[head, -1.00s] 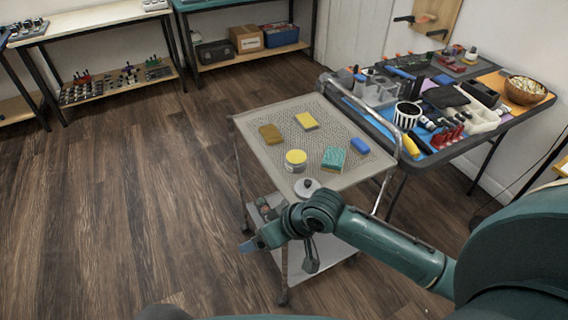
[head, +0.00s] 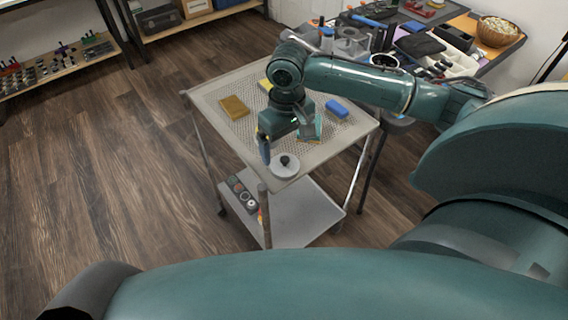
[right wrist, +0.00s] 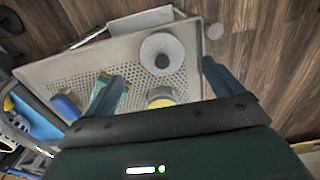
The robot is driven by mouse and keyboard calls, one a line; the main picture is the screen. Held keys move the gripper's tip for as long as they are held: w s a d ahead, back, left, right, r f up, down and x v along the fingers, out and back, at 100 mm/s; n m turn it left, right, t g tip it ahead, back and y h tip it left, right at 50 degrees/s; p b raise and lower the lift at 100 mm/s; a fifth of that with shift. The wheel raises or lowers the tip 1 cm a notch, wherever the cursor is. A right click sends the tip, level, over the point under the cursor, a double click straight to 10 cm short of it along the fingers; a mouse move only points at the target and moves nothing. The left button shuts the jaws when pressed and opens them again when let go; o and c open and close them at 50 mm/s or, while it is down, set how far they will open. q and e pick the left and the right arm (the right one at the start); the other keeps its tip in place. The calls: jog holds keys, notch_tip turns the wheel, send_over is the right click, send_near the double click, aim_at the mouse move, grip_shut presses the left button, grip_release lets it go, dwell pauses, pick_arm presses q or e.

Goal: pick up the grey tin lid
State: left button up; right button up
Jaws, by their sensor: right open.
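The grey tin lid (head: 285,166) is a round disc with a dark knob, lying near the front corner of the cart's perforated top (head: 205,93). It also shows in the right wrist view (right wrist: 162,53), beyond my fingertips and roughly centred between them. My right gripper (head: 287,138) hangs over the cart top, fingers pointing down, just behind the lid in the head view. My left gripper is out of view.
A teal sponge (head: 311,128) sits beside my right finger. A brown block (head: 233,107), a blue block (head: 337,108) and a partly hidden yellow block (head: 265,84) lie on the cart. The lower shelf (head: 300,215) holds small parts. A crowded table stands behind at right.

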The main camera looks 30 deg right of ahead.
notch_tip(320, 180, down, 6)
jog(key=shift+w+a+f+b, duration=0.15)
jog(key=shift+f+b, duration=0.05)
jog(key=shift+b, duration=0.25)
jog(key=c, duration=1.1)
